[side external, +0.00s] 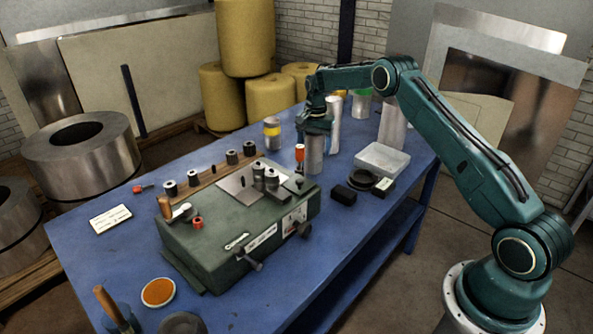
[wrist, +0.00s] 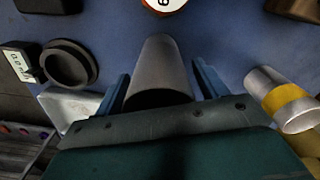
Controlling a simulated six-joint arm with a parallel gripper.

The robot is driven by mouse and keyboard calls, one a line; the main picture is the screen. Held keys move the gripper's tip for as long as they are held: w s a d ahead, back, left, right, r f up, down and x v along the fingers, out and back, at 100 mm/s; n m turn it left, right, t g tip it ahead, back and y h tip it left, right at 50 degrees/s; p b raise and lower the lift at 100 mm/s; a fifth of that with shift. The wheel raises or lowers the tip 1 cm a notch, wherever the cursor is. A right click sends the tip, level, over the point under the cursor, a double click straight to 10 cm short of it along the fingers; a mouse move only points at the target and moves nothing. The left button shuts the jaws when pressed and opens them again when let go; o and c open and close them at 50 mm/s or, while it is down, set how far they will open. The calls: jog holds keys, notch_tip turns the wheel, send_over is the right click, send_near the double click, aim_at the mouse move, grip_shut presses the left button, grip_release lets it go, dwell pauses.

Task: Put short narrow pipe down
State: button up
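A plain grey pipe (side external: 314,157) stands upright on the blue table, below my gripper (side external: 316,125), in the side view. In the wrist view the same pipe (wrist: 160,65) lies between the two blue fingers of my gripper (wrist: 162,70), with its open upper rim toward the camera. A gap shows between the right finger and the pipe, and a thinner one at the left. My gripper looks open around the pipe. The pipe's lower end seems to rest on the table; the exact contact is hard to see.
A green fixture (side external: 235,235) fills the table's middle. A yellow-banded pipe (wrist: 283,100), a red-and-white item (side external: 299,153), a dark ring (wrist: 68,63), black blocks (side external: 343,194) and a pale tray (side external: 382,159) stand around. Bare table shows left of the fixture.

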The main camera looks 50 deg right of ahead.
notch_tip(320, 180, up, 12)
jog(key=shift+r, duration=0.2)
dwell(0.7)
dwell(0.5)
